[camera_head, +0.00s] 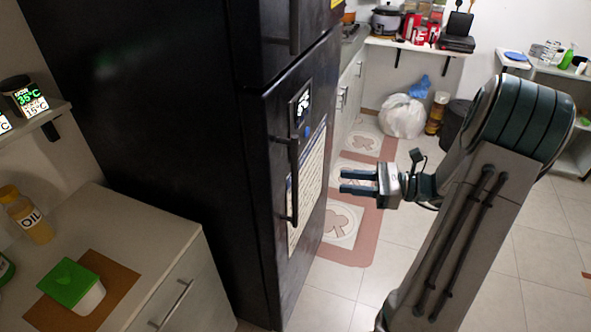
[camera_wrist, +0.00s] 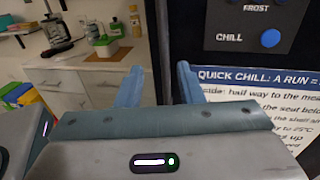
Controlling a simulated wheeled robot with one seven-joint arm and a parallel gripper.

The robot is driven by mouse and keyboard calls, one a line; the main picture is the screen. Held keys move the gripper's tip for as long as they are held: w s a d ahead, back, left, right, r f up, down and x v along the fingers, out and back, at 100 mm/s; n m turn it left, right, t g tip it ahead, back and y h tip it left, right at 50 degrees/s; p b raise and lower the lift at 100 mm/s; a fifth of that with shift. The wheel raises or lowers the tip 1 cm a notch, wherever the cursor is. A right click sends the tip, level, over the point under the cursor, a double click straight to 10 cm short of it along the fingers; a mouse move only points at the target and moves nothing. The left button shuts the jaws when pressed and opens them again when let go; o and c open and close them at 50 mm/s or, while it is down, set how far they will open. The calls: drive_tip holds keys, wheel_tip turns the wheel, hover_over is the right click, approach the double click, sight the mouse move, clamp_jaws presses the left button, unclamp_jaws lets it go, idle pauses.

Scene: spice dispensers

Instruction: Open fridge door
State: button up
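The black fridge (camera_head: 170,110) stands left of centre in the head view, with its doors shut. The lower door (camera_head: 265,150) has a long dark vertical handle (camera_head: 293,180). My gripper (camera_head: 342,182) is to the right of this handle, fingers pointing left at it, with a visible gap between them. In the wrist view my gripper (camera_wrist: 158,68) has its two blue fingers apart and nothing clearly held. A dark vertical strip of the fridge shows beyond and between the fingers; I cannot tell the handle from the door there.
A control panel with a blue knob (camera_wrist: 270,38) and a printed notice (camera_wrist: 255,100) are on the door. A cabinet (camera_head: 150,240) with an oil bottle (camera_head: 25,215) and green-lidded box (camera_head: 75,285) stands left of the fridge. Tiled floor (camera_head: 330,295) in front is clear.

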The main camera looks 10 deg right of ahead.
sight(296, 174)
drive_tip(key=p+x, duration=0.1)
drive_tip(key=x, duration=0.3)
drive_tip(key=p+x, duration=0.1)
drive_tip(key=x, duration=0.4)
drive_tip(key=p+x, duration=0.1)
drive_tip(key=x, duration=0.3)
drive_tip(key=shift+w+r, duration=0.15)
drive_tip(key=shift+w, duration=0.2)
clamp_jaws()
